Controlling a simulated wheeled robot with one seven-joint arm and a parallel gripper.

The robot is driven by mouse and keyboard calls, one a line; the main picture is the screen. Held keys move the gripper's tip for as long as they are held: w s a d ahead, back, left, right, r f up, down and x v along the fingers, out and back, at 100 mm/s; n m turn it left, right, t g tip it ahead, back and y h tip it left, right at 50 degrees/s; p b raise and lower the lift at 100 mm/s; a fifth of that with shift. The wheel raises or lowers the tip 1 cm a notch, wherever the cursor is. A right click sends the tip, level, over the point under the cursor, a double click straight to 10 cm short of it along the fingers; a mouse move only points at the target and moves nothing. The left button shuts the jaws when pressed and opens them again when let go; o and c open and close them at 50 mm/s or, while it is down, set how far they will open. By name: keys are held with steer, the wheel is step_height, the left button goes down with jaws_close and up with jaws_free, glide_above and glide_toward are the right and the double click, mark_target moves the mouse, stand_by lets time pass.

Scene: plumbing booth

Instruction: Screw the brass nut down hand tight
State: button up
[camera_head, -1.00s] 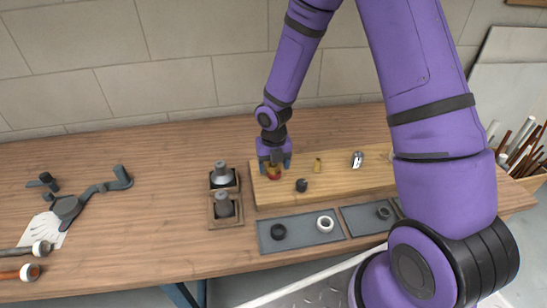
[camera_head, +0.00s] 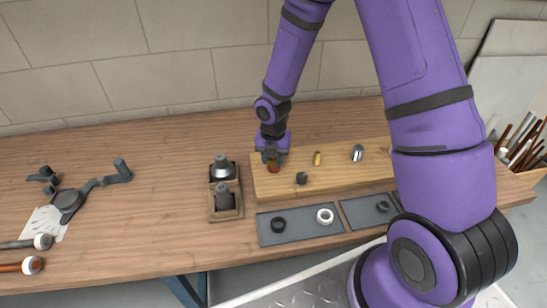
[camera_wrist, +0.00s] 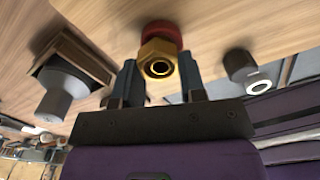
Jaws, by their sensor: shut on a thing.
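The brass nut (camera_wrist: 158,57) shows in the wrist view as a gold hexagon with a round hole in its middle. It sits over a red round part (camera_wrist: 163,32) on the wooden board (camera_head: 345,178). My gripper (camera_wrist: 160,68) points down at the left end of the board, with one blue-grey finger on each side of the nut, and is shut on it. In the head view my gripper (camera_head: 271,158) hides most of the nut; the red part (camera_head: 273,169) shows just below the fingers. How far down the nut sits on its thread cannot be seen.
On the board stand a dark fitting (camera_head: 301,178), a small brass piece (camera_head: 317,158) and a shiny metal fitting (camera_head: 357,153). Two grey cones in wooden holders (camera_head: 226,214) stand close to the left. Grey trays (camera_head: 301,237) with rings lie in front.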

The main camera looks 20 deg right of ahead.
steer(key=m, duration=0.7)
steer(key=shift+w+a+f, duration=0.1)
steer(key=shift+w+f, duration=0.05)
steer(key=m, duration=0.6)
steer(key=shift+w+f+m, duration=0.1)
steer(key=shift+w+m, duration=0.05)
steer(key=shift+m, duration=0.25)
steer(key=o, duration=1.6)
steer(key=shift+r, duration=2.5)
